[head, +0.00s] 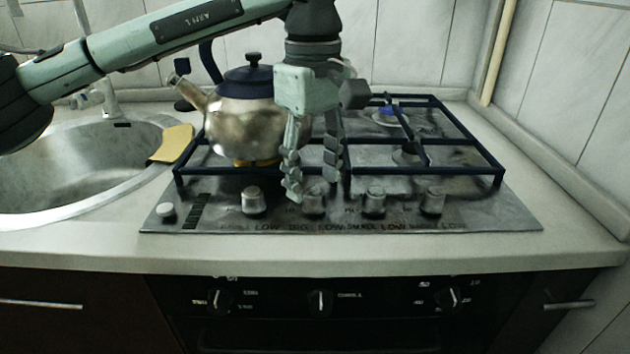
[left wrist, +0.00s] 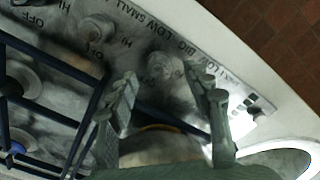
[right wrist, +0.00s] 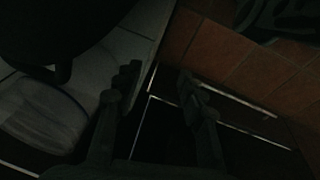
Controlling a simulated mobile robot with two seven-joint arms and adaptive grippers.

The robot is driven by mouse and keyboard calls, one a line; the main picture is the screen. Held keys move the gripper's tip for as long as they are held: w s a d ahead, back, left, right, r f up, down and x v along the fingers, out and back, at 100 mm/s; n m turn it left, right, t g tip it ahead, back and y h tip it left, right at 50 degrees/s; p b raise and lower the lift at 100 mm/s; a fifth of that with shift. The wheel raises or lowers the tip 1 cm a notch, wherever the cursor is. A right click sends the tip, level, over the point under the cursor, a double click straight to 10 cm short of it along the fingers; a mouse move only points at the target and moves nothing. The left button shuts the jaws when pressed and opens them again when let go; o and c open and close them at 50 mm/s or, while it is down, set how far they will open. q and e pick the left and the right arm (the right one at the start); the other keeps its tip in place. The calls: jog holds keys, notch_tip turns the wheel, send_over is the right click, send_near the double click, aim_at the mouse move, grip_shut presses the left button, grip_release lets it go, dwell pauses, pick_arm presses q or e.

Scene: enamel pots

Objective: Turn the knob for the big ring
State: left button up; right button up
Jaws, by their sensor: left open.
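The hob's front panel (head: 480,219) carries a row of several silver knobs. My open left gripper (head: 313,188) points down, and its fingers overlap the second knob from the left (head: 315,201) in the head view. In the left wrist view a round knob (left wrist: 165,69) shows between and just beyond the fingertips (left wrist: 160,80), with the lettering "BIG" beside it. I cannot tell whether the fingers touch it. The leftmost knob (head: 253,201) is left of the gripper. My right gripper (right wrist: 158,82) is dim in its own wrist view, fingers apart and empty.
A metal kettle (head: 240,110) with a blue lid stands at the hob's back left, close to my left gripper. A dark grate (head: 455,141) spans the hob. The sink (head: 70,165) and a yellow cloth (head: 174,144) are left. Oven knobs (head: 320,301) are below the worktop.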

pick_arm(q)
jog(key=shift+f, duration=1.15)
pick_arm(e)
jog(key=shift+s+f, duration=0.2)
jog(key=shift+f, duration=0.2)
pick_arm(q)
grip_shut()
jog(key=shift+f+n+b, duration=0.1)
jog(key=shift+n+b, duration=0.55)
jog(key=shift+n, duration=0.25)
jog(key=n+b, duration=0.3)
jog(key=n, duration=0.3)
jog(key=n+b, duration=0.2)
jog(key=n, duration=0.3)
jog(key=shift+n, duration=0.3)
jog(key=shift+n+b, duration=0.5)
jog(key=shift+n, duration=1.8)
pick_arm(e)
notch_tip(320, 180, up, 18)
jog(key=shift+w+t+h, duration=0.4)
jog(key=shift+w, duration=0.05)
